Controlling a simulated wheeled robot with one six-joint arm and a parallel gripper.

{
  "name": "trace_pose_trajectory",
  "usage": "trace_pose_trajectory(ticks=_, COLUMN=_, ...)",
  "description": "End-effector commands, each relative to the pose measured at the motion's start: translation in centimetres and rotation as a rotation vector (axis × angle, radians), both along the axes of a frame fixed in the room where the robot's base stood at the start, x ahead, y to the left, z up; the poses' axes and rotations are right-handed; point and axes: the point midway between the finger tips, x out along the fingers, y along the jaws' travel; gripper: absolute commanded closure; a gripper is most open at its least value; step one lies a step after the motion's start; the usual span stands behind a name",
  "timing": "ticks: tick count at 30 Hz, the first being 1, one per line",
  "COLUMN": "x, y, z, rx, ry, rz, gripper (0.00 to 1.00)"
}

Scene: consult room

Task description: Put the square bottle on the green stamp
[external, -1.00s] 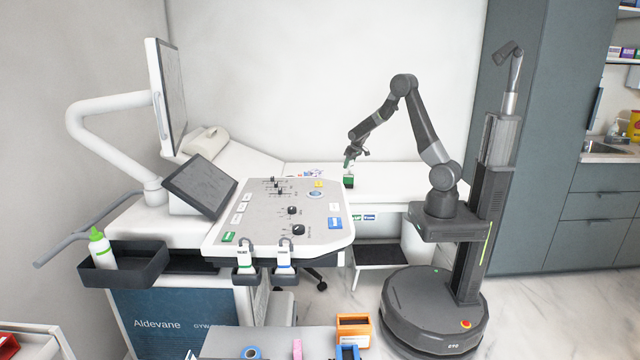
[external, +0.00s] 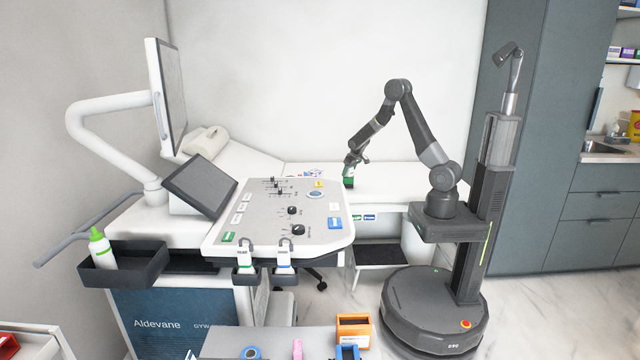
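A small green item (external: 349,181) stands upright on the white desk behind the console. It has dark green and white parts. It is too small to tell whether it is the square bottle, the green stamp or both, one above the other. My gripper (external: 352,160) points down at its top, close to or touching it. The fingers are too small and dark to show whether they are open or closed on it.
The white desk (external: 400,180) has clear room right of the green item. Small colored items (external: 313,172) lie to its left. The console panel (external: 280,215) with knobs stands in front. A white bottle with a green cap (external: 101,248) sits in a dark tray at left.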

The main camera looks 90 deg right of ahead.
Motion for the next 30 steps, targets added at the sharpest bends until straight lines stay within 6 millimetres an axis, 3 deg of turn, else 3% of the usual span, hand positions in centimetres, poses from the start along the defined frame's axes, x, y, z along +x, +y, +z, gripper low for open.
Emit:
trace_pose_trajectory(ticks=10, x=-0.2, y=0.2, z=1.1, rx=-0.001, ry=-0.001, rz=0.000, gripper=0.39)
trace_pose_trajectory(ticks=24, x=-2.5, y=2.5, z=8.8, rx=-0.002, ry=-0.002, rz=0.001, gripper=0.39)
trace_pose_trajectory(ticks=30, x=-3.1, y=3.1, z=10.9, rx=-0.001, ry=0.000, rz=0.001, gripper=0.39)
